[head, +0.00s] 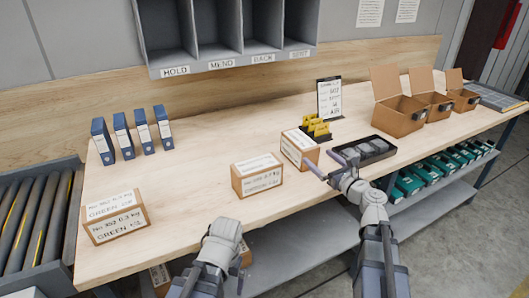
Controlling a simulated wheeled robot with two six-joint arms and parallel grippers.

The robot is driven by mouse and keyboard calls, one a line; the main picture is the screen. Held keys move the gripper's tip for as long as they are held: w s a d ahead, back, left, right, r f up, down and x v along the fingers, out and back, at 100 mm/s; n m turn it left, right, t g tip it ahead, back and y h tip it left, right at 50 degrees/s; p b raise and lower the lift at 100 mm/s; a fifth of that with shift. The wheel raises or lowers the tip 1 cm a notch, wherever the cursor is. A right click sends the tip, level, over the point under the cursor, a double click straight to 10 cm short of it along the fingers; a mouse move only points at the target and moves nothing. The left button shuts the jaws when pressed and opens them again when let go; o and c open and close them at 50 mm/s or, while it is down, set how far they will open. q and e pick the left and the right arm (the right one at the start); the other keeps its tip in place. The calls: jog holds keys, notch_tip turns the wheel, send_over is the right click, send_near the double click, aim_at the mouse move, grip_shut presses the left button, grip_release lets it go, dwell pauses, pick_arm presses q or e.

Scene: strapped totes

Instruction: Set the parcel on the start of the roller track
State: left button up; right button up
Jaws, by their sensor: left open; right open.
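Three brown cardboard parcels with white labels are on the wooden bench. The left parcel (116,217), its label reading GREEN, is near the bench's left end. The middle parcel (257,176) is near the front edge, and the right parcel (299,149) is a little further back. The roller track (32,215) with dark rollers lies along the bench's left end. My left gripper (224,232) is at the front edge, below the middle parcel and apart from it; its fingers are mostly hidden. My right gripper (336,170) is open and empty, beside a black tray (376,155).
Several blue binders (122,135) stand at the back left. A grey pigeonhole unit (225,35) hangs above. A sign (329,99) and yellow cards (316,128) stand behind the tray. Open boxes (398,118) are at right. Bench between the left and middle parcels is clear.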

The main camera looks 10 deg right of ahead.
aim_at(300, 141)
jog(key=shift+w+a+r+m, duration=0.1)
jog(key=shift+w+r+m, duration=0.05)
jog(key=shift+w+m, duration=0.25)
jog(key=x, duration=1.1)
jog(key=shift+w, duration=0.4)
jog(key=shift+s, duration=0.1)
grip_shut()
